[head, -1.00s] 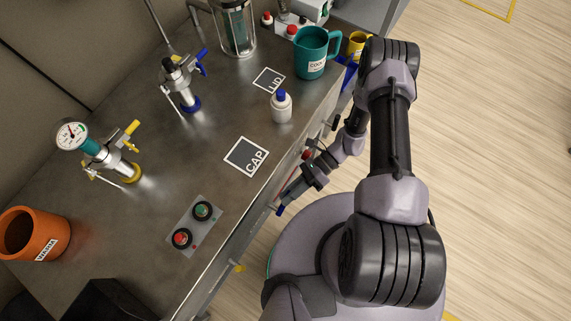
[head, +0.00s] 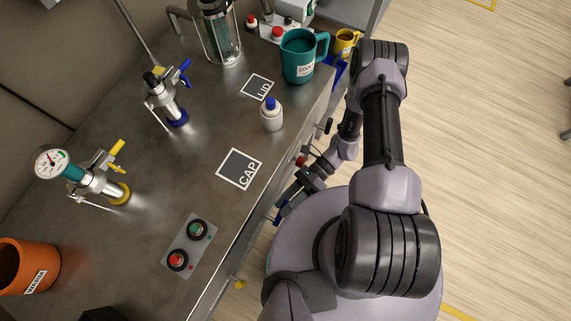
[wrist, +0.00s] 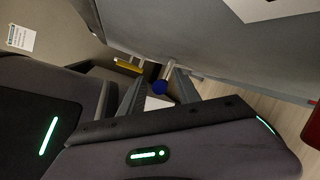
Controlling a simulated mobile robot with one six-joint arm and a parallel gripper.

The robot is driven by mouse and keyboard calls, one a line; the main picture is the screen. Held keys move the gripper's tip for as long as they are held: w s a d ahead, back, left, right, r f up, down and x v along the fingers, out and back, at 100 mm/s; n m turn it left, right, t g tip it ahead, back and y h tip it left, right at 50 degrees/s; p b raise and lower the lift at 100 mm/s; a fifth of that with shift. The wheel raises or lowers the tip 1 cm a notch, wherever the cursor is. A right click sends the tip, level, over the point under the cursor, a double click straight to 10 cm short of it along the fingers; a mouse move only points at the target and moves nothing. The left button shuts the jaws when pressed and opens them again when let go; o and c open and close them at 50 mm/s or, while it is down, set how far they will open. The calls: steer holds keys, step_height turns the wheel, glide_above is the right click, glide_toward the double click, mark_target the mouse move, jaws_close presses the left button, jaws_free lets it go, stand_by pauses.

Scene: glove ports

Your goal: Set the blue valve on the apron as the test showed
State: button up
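A blue valve handle (head: 277,220) shows on the bench's front apron, at the tip of my arm in the head view. In the wrist view its round blue end (wrist: 160,87) lies between my fingers, with a pale metal stem behind it. My gripper (head: 284,207) points down at the apron. In the wrist view its two dark fingers (wrist: 158,92) stand apart, one on each side of the blue end. I cannot tell whether either finger touches it. The handle's full angle is hidden.
A yellow valve handle (head: 240,284) sits further along the apron; a red one (head: 300,161) and a black one (head: 328,126) are on the other side. The bench carries blue-handled (head: 168,97) and yellow-handled (head: 100,180) fittings, a gauge (head: 52,162) and a button box (head: 190,245).

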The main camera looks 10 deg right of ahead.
stand_by(0.3)
steer(key=p+v, duration=0.2)
steer(key=v, duration=1.5)
steer(key=shift+d, duration=0.25)
